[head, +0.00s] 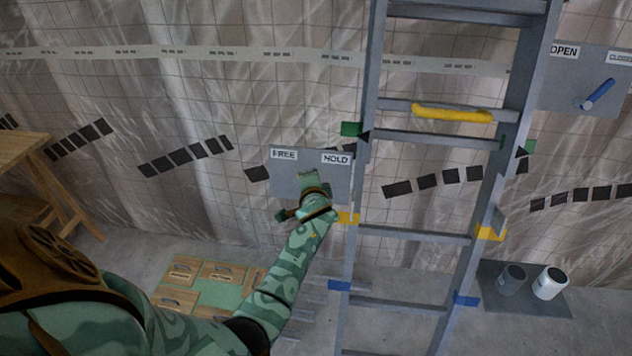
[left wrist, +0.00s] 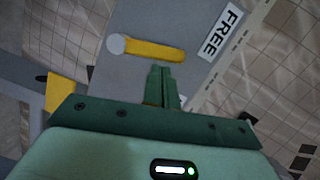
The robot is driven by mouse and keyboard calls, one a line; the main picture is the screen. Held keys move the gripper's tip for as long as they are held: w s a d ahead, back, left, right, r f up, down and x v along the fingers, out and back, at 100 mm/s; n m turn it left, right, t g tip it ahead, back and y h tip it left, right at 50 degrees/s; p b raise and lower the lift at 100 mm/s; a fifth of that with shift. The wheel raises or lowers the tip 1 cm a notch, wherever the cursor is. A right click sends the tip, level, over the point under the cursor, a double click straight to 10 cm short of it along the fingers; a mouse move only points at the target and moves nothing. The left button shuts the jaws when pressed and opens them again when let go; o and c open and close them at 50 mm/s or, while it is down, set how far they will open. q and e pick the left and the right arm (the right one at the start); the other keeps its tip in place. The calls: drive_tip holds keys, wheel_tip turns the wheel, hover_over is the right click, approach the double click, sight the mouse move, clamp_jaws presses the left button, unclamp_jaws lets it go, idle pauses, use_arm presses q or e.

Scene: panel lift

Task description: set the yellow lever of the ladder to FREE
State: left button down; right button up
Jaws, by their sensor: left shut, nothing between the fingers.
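The grey plate (head: 280,165) with FREE and HOLD labels is beside the ladder (head: 362,180) in the head view. My left gripper (head: 305,180) is in front of it and hides the lever there. In the left wrist view the yellow lever (left wrist: 155,50) runs from a round grey pivot (left wrist: 116,43) toward the side with the FREE label (left wrist: 222,33). My left gripper (left wrist: 162,72) is shut and empty, its tips close beside the lever's bar. I cannot tell whether they touch it. My right gripper is not in view.
A second plate (head: 560,85) with a blue lever (head: 598,94) is at the upper right. A yellow bar (head: 452,113) lies along a ladder rung. Two cans (head: 549,284) stand on a dark mat at the lower right. A wooden table (head: 25,150) is at the left, wooden panels (head: 220,272) on the floor.

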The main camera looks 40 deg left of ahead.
use_arm(q)
drive_tip(key=shift+s+a+r+n+h+p, duration=0.15)
drive_tip(key=shift+a+n+p, duration=0.1)
drive_tip(key=shift+n+p, duration=0.25)
drive_tip(key=shift+s+a+r+n+h+p, duration=0.15)
drive_tip(key=shift+a+n+p, duration=0.15)
drive_tip(key=shift+n, duration=0.3)
drive_tip(key=shift+s+a+f+n+p, duration=0.2)
drive_tip(key=shift+a+n+p, duration=0.15)
drive_tip(key=shift+n+p, duration=0.25)
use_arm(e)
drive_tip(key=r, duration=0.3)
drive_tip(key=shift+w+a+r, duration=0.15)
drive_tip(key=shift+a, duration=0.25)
use_arm(q)
drive_tip(key=shift+f, duration=0.1)
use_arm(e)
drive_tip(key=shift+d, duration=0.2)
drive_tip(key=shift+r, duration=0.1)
